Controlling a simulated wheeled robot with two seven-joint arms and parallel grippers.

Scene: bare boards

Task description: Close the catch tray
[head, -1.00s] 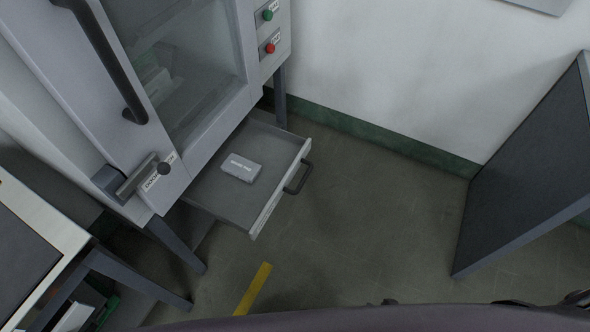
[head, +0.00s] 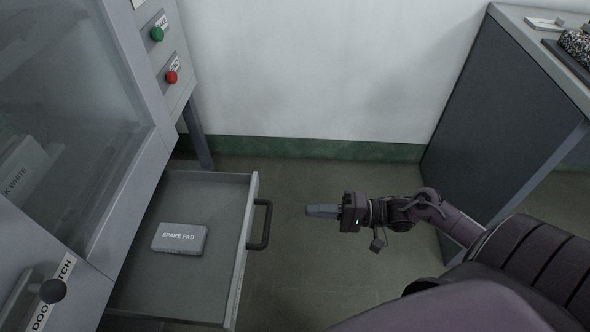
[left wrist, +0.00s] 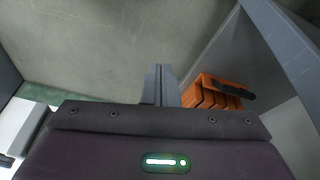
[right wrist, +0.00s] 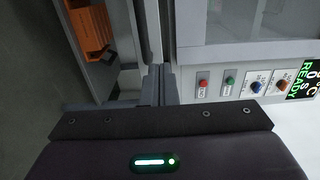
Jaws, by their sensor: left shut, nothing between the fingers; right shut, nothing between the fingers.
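The catch tray (head: 212,190) is a grey drawer pulled out from under the cabinet at the left of the head view. A dark bar handle (head: 265,225) is on its front. A grey box marked SPARE PAD (head: 179,238) lies in the tray. My right gripper (head: 310,211) is shut and empty, right of the handle and apart from it in the picture, fingers pointing left. Its fingers also show in the right wrist view (right wrist: 158,72). My left gripper (left wrist: 160,72) shows only in the left wrist view, shut and empty.
The cabinet has a glass door (head: 75,110), a door latch (head: 52,291), and green (head: 157,34) and red (head: 172,77) buttons. A dark-sided bench (head: 480,100) stands at the right. Floor (head: 300,275) is clear between them. An orange slotted object (left wrist: 215,92) shows in the left wrist view.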

